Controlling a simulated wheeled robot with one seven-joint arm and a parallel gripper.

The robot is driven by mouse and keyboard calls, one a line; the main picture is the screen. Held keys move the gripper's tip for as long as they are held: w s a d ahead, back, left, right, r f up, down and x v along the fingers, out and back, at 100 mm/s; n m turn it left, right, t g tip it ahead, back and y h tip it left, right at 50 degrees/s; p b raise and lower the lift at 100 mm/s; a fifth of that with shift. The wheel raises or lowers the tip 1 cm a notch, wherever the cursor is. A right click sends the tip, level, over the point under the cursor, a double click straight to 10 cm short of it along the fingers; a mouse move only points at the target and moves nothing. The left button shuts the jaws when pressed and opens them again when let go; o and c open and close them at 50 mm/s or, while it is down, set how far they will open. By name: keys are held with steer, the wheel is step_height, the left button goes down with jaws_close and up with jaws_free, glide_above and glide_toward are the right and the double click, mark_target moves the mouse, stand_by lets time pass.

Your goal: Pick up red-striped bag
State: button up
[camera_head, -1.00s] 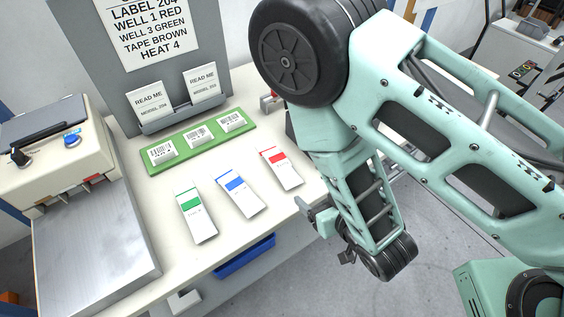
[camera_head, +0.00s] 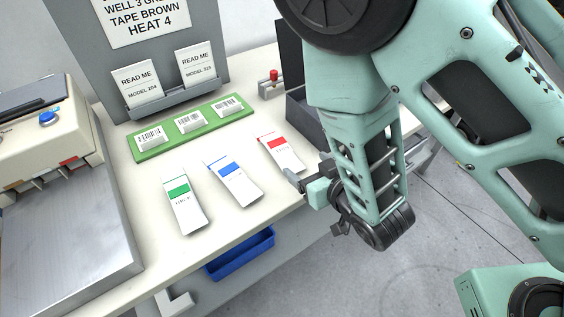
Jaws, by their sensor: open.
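The red-striped bag (camera_head: 281,151) is a flat white packet with a red band near its top. It lies on the white tabletop (camera_head: 225,222), rightmost of three similar bags. My gripper (camera_head: 298,186) is just below and right of its lower end, near the table's front edge. The jaws are open and hold nothing. They look apart from the bag, though their height above the table is hard to judge. My arm hides part of the table right of the bag.
The blue-striped bag (camera_head: 234,180) and green-striped bag (camera_head: 185,202) lie to the left. Behind them is a green tray (camera_head: 153,153) with label blocks. A dark box (camera_head: 303,118) stands close behind the red-striped bag. A blue bin (camera_head: 240,254) sits below the table edge.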

mark_target(283, 151)
steer(key=shift+w+a+f+b, duration=0.1)
steer(key=shift+w+f+b, duration=0.15)
steer(key=shift+f+b, duration=0.25)
steer(key=x, duration=0.1)
steer(key=b+x, duration=0.1)
steer(key=x, duration=0.1)
steer(key=shift+w+a+r, duration=0.15)
steer(key=shift+w+r, duration=0.1)
steer(key=shift+w, duration=0.05)
steer(key=x, duration=0.2)
steer(key=p+x, duration=0.1)
steer(key=x, duration=0.2)
steer(key=shift+s+a+f, duration=0.15)
steer(key=shift+a, duration=0.25)
steer(key=shift+w+a+f, duration=0.25)
steer(key=shift+w, duration=0.25)
steer(key=c, duration=1.2)
